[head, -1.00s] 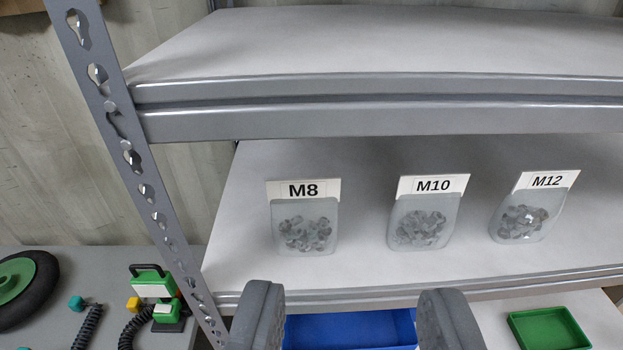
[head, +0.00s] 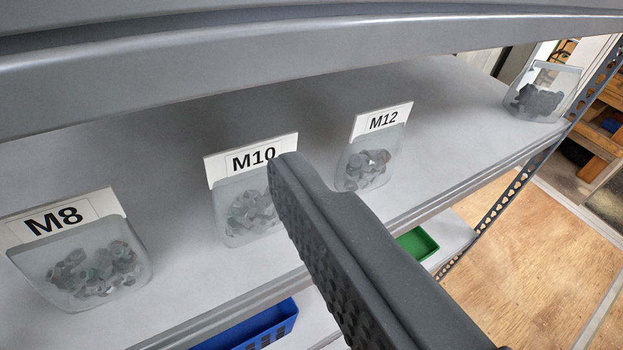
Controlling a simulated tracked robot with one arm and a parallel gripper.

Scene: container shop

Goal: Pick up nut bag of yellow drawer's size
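Three clear bags of nuts stand on the shelf, each with a white label. The M8 bag (head: 85,270) is at the left, the M10 bag (head: 243,212) is in the middle, and the M12 bag (head: 368,168) is to its right. One dark grey finger of my gripper (head: 290,172) reaches up from the lower right. Its tip overlaps the right edge of the M10 bag in the picture; contact cannot be told. The other finger does not show clearly, and nothing is seen held. No yellow drawer is in view.
A grey shelf beam (head: 270,62) crosses above the bags. The shelf's front lip (head: 215,312) runs below them. A blue tray (head: 250,328) and a green tray (head: 417,244) are lower down. Another bag with dark contents (head: 537,101) stands at the far right.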

